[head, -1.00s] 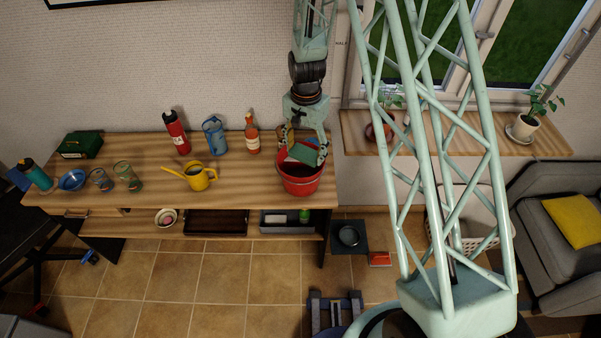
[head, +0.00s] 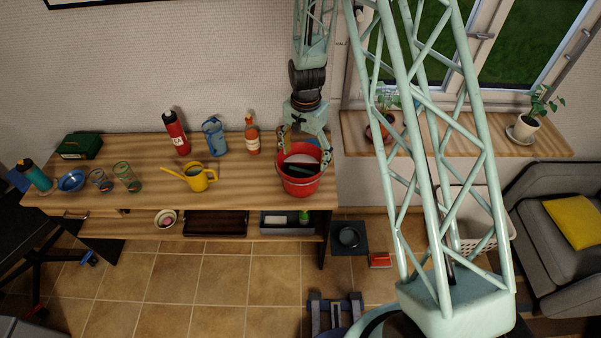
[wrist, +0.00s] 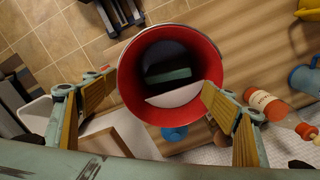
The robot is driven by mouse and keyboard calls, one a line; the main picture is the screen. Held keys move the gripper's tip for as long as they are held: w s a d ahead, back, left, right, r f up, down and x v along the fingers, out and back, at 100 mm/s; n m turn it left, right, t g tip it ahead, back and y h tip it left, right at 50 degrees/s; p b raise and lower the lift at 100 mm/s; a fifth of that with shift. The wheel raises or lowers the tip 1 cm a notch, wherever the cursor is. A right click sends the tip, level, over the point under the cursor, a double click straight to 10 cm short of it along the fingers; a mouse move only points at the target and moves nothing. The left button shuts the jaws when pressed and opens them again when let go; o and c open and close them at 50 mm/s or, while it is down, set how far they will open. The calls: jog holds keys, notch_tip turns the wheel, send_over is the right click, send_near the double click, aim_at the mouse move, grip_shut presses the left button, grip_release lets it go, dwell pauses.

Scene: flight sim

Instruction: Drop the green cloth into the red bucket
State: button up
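The red bucket (head: 300,187) stands upright on the right end of the wooden table. In the wrist view I look down into the bucket (wrist: 205,55). A green strip, apparently the green cloth (wrist: 168,76), shows in its dark inside, beside a whitish shape whose nature I cannot tell. My gripper (head: 306,148) is above and behind the bucket. In the wrist view my gripper (wrist: 159,84) has its fingers spread wide, with nothing between them and one finger on either side of the bucket's opening.
A windowsill with plants (head: 525,127) is at the right. The table's front middle is clear.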

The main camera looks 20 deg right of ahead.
jog(key=shift+r, duration=0.2)
notch_tip(320, 180, up, 12)
jog(key=shift+f, duration=0.2)
dwell(1.0)
dwell(0.9)
jog(key=s+r+n+t+b, duration=0.2)
jog(key=s+r+n+b, duration=0.45)
jog(key=s+r, duration=1.25)
jog(key=s+r+n+t+b, duration=0.2)
jog(key=s+b, duration=0.7)
jog(key=s, duration=1.5)
jog(key=shift+s+r+n, duration=0.15)
jog(key=shift+r+n, duration=0.2)
jog(key=shift+r, duration=0.1)
